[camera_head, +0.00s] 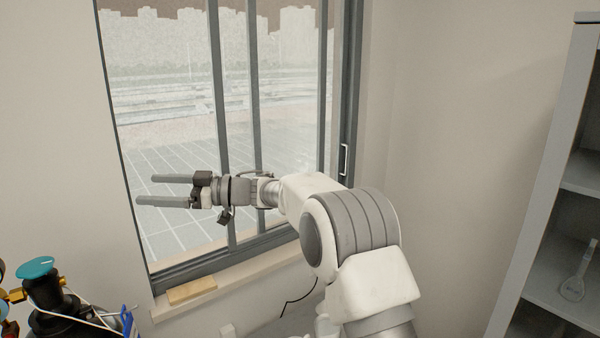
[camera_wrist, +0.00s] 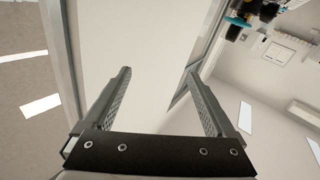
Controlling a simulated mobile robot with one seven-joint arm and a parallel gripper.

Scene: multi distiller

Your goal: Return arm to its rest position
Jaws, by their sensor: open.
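My gripper (camera_head: 150,190) is at the left end of my arm, which reaches leftward in front of the window in the head view. Its two grey fingers are apart, with nothing between them. In the wrist view my gripper (camera_wrist: 158,80) also shows both fingers spread and empty, with a pale wall surface beyond them. My arm is raised and bent at a large grey and white joint.
The window (camera_head: 170,130) with dark grey frames stands behind my gripper. A wooden block (camera_head: 192,291) lies on its sill. Equipment with a teal knob (camera_head: 36,267) is at lower left. A grey shelf (camera_head: 548,200) holding a glass flask (camera_head: 573,287) stands at right.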

